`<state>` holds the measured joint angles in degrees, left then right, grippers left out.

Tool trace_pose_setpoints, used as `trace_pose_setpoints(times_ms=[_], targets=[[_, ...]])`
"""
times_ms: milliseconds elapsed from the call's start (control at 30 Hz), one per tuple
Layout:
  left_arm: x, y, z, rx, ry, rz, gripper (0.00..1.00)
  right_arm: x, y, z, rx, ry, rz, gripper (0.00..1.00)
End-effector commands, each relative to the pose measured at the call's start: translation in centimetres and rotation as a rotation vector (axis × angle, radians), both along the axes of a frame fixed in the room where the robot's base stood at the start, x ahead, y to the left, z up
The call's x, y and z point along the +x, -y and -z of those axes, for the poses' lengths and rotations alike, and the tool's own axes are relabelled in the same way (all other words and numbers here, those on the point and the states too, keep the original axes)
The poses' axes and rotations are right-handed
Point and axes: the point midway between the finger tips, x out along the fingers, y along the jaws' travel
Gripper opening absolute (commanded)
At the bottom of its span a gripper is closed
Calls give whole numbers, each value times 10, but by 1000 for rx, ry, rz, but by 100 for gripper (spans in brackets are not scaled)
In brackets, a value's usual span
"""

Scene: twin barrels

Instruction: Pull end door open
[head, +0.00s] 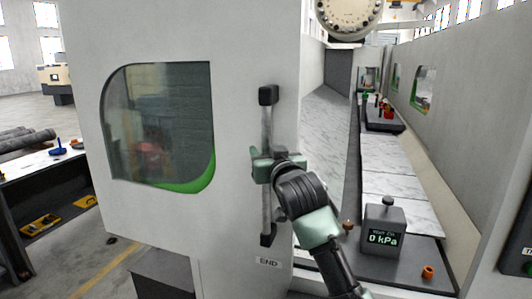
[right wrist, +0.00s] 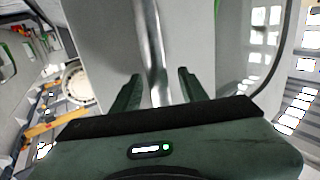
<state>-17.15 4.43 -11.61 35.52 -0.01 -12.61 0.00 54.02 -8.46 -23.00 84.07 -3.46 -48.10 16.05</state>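The end door (head: 235,110) is a large pale panel with a dark, green-edged window, seen in the head view. Its upright metal handle bar (head: 267,125) has black mounts at top and bottom, and an END label sits below it. My right gripper (head: 264,166) is at the middle of the bar. In the right wrist view the bar (right wrist: 150,45) runs between the two fingers of the gripper (right wrist: 160,88). The fingers stand apart, with gaps showing on both sides of the bar. My left gripper is not in view.
Right of the door's edge is a long bay with marble-like slabs (head: 398,180), a gauge box (head: 383,230) reading 0 kPa and a small orange part (head: 428,271). At left, a dark bench (head: 45,205) holds rods. Floor shows between bench and door.

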Motion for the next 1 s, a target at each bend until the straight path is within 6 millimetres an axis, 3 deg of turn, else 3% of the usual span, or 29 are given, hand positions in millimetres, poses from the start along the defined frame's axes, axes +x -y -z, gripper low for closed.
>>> trace_pose_setpoints(times_ms=[267, 700, 1000], targets=[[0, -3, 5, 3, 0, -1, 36, -7, 2, 1, 1, 2, 1, 43], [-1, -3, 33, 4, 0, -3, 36, -67, 21, 2, 1, 2, 0, 43], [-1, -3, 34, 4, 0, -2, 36, -75, 24, 0, 0, 0, 0, 43]])
